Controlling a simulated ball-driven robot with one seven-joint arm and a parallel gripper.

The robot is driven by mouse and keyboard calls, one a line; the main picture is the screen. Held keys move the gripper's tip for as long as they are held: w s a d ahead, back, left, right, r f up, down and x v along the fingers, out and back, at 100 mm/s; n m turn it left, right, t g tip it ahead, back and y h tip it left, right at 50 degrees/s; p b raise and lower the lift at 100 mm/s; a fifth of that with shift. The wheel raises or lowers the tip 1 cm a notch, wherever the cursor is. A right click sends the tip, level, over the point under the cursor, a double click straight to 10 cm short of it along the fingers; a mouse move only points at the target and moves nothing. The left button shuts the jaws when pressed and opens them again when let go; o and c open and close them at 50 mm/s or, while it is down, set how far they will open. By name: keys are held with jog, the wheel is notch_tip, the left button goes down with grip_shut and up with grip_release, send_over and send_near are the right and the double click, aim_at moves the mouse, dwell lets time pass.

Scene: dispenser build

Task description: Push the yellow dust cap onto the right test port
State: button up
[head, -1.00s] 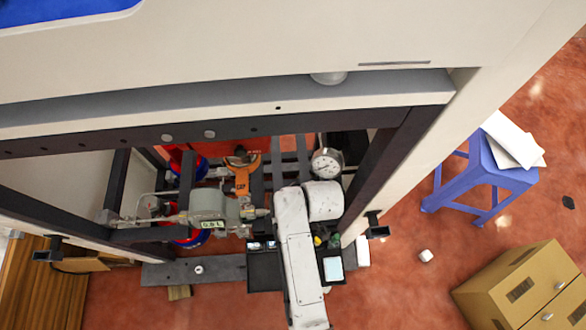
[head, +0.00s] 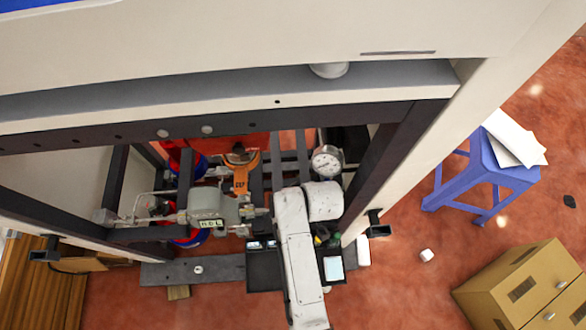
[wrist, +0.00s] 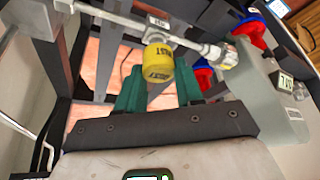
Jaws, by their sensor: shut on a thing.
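In the wrist view, the yellow dust cap (wrist: 157,75), with dark lettering, is between the green fingers of my gripper (wrist: 158,86), which is shut on it. Its far end is against or very close to the pale fitting (wrist: 155,38) below a small label on the metal pipe; I cannot tell how far it is seated. A second yellow cap (wrist: 228,58) sits on a fitting farther right along the pipe. In the head view my arm hides the gripper and the held cap.
A grey transmitter (head: 208,207) with a display and a pressure gauge (head: 326,162) stand close to my arm. Dark frame beams surround the work area. A dark tray (head: 262,272) with small items lies in front. A blue stool (head: 487,172) stands right.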

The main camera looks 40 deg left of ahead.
jog(key=shift+f+b, duration=0.6)
jog(key=shift+f, duration=0.25)
dwell(0.4)
jog(key=o, duration=1.4)
jog(key=shift+r, duration=0.15)
jog(key=shift+r+p, duration=2.95)
